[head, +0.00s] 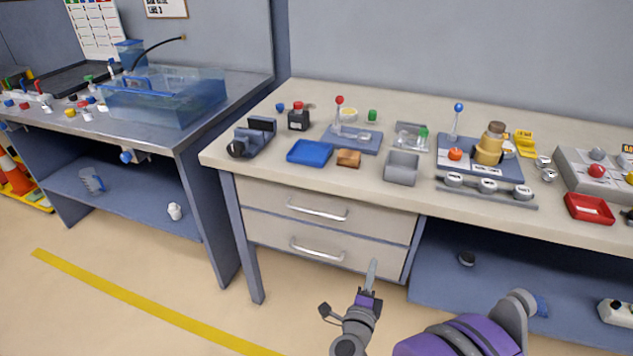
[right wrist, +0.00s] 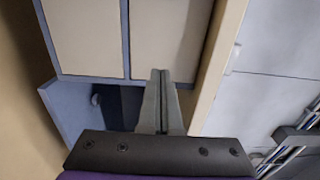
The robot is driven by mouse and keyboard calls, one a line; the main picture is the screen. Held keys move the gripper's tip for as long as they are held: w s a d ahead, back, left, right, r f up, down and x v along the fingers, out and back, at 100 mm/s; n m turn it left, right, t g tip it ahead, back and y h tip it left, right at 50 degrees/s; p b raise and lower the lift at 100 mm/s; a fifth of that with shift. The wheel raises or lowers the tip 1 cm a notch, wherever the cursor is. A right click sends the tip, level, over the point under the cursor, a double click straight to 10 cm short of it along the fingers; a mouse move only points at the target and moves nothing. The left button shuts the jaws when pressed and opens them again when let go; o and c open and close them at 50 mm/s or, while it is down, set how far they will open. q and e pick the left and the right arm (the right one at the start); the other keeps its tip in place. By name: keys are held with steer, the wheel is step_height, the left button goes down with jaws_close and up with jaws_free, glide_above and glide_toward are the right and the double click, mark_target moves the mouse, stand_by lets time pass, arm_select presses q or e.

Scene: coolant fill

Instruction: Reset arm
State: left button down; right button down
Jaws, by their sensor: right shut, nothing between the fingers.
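My right gripper (head: 371,275) is low in front of the workbench drawers in the head view, below the bench top's front edge. In the right wrist view its two fingers (right wrist: 160,75) lie together with nothing between them. The purple and grey links of my right arm reach in from the bottom of the head view. My left gripper does not show in either view.
The workbench (head: 250,155) carries a blue tray (head: 310,152), a grey bin (head: 402,167), a red tray (head: 589,209) and a vise (head: 252,138). Two closed drawers (head: 318,209) are below. A water tank (head: 165,95) stands on the left bench. The floor in front is clear.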

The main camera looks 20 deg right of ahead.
steer(key=shift+r, duration=0.1)
